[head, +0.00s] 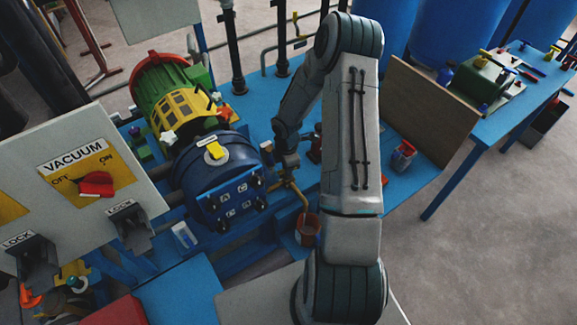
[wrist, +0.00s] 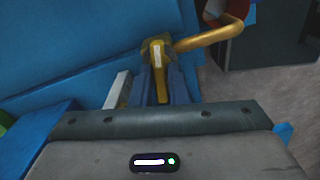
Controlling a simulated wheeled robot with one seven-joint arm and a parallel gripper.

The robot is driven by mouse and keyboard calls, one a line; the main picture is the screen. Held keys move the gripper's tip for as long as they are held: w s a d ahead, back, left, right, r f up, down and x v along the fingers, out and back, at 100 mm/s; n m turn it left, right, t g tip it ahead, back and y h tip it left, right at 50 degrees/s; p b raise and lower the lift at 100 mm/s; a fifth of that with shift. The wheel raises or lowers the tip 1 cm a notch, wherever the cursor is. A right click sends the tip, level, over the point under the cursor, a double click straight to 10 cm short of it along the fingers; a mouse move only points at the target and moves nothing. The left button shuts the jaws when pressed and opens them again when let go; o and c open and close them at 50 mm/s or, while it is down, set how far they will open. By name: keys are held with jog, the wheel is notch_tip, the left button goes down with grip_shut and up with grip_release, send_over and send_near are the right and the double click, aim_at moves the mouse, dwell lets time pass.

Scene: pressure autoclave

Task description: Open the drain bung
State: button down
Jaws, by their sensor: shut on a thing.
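The drain bung appears to be the brass valve (wrist: 157,48) with a yellow lever, seen in the wrist view at the end of a curved brass pipe (wrist: 212,38). My gripper (wrist: 162,76) has its two dark blue fingers on either side of the lever and is shut on it. A pale mark shows on the lever's top. In the head view, my gripper (head: 287,166) is low beside the blue pressure vessel (head: 215,165). The brass pipe (head: 297,190) bends down there to a red-brown pot (head: 308,228). My wrist partly hides the valve in the head view.
A white panel with a red vacuum switch (head: 97,184) stands at the left. A green and yellow motor (head: 172,95) sits behind the vessel. A brown board (head: 428,105) and a blue bench (head: 490,110) are at the right. Grey floor is clear at lower right.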

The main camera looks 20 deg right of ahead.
jog(key=shift+w+d+r, duration=0.1)
jog(key=shift+w+d, duration=0.05)
jog(key=shift+d, duration=0.1)
jog(key=c, duration=1.4)
grip_release()
jog(key=shift+a, duration=0.1)
notch_tip(320, 180, up, 14)
